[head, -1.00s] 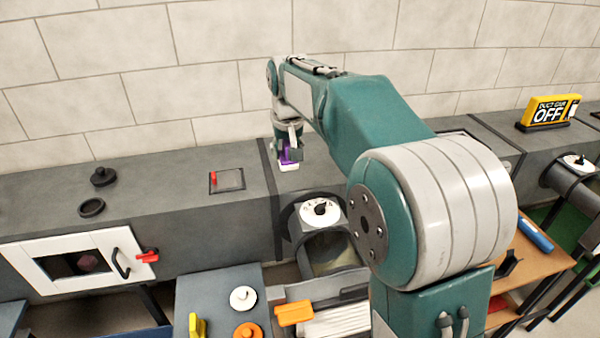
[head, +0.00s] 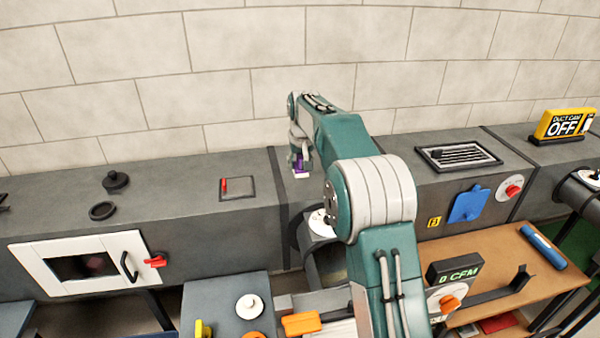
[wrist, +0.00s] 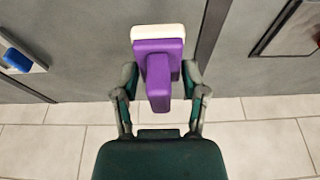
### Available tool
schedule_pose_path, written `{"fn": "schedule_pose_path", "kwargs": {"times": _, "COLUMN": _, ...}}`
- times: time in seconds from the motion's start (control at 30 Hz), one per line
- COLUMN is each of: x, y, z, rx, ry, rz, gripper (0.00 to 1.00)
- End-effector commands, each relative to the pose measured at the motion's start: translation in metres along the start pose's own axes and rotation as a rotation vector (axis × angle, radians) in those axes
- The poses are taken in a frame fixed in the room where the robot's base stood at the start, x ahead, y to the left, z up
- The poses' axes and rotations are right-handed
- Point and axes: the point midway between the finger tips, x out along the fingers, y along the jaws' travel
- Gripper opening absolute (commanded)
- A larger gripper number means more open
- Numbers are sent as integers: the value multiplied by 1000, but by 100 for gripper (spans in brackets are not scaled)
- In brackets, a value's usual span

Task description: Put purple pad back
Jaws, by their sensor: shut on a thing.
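The purple pad (wrist: 158,58) has a purple body and handle with a white layer along its far side. My gripper (wrist: 158,82) is shut on its purple handle in the wrist view. In the head view the purple pad (head: 298,165) shows small below my gripper (head: 299,155), at the top of the grey duct near the wall. Its white side faces down there, at or just above the duct top; I cannot tell if it touches.
A hatch with a red handle (head: 224,186) lies left of the pad on the duct top. A black ring (head: 102,210) and black knob (head: 115,181) sit farther left. A vent grille (head: 458,156) is to the right. My arm hides part of the duct.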

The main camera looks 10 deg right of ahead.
Motion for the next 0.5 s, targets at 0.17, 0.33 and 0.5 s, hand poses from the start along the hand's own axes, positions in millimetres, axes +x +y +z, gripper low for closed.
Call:
{"fn": "schedule_pose_path", "kwargs": {"times": 0.17, "x": 14, "y": 2, "z": -5, "rx": 0, "ry": 0, "rz": 0, "gripper": 18}}
{"fn": "schedule_pose_path", "kwargs": {"times": 0.33, "x": 37, "y": 2, "z": 3, "rx": 0, "ry": -1, "rz": 0, "gripper": 17}}
{"fn": "schedule_pose_path", "kwargs": {"times": 0.5, "x": 40, "y": 2, "z": 3, "rx": 0, "ry": 2, "rz": 0, "gripper": 17}}
